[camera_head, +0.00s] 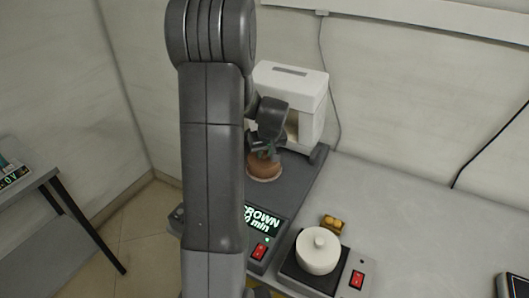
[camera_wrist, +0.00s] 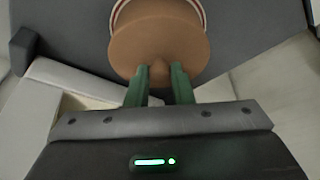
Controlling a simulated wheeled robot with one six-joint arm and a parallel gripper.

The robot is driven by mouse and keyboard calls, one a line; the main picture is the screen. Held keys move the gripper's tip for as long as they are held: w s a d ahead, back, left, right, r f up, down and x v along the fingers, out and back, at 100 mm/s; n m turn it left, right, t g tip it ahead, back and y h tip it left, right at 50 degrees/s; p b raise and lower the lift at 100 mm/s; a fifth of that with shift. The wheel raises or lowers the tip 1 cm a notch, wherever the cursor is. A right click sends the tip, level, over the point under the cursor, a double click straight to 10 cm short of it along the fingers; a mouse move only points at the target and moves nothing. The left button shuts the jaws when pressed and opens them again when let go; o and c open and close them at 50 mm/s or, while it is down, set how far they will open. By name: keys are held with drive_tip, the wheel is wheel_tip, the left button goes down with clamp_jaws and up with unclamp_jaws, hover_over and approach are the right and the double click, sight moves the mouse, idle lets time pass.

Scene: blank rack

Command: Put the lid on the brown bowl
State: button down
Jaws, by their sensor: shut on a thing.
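My gripper (camera_head: 263,150) is shut on the knob of a round brown lid (camera_head: 265,162). In the wrist view the two green fingers (camera_wrist: 160,88) grip the knob from either side, and the lid (camera_wrist: 158,38) fills the top middle. Behind the lid, a pale and reddish-brown rim (camera_wrist: 201,8) of what looks like the brown bowl shows at the top edge. In the head view the lid and bowl appear together on the dark grey platform; I cannot tell whether they touch.
A white machine (camera_head: 306,94) stands directly behind the gripper. A white lidded pot (camera_head: 318,252) sits on a dark plate with a red switch, front right. A small yellow object (camera_head: 332,224) lies behind it. The grey bench (camera_head: 420,230) to the right is mostly clear.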

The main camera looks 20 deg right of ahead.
drive_tip(key=c, duration=0.7)
unclamp_jaws()
drive_tip(key=shift+r+p, duration=1.95)
drive_tip(key=shift+r, duration=1.55)
drive_tip(key=shift+f+b, duration=1.95)
drive_tip(key=shift+f, duration=1.6)
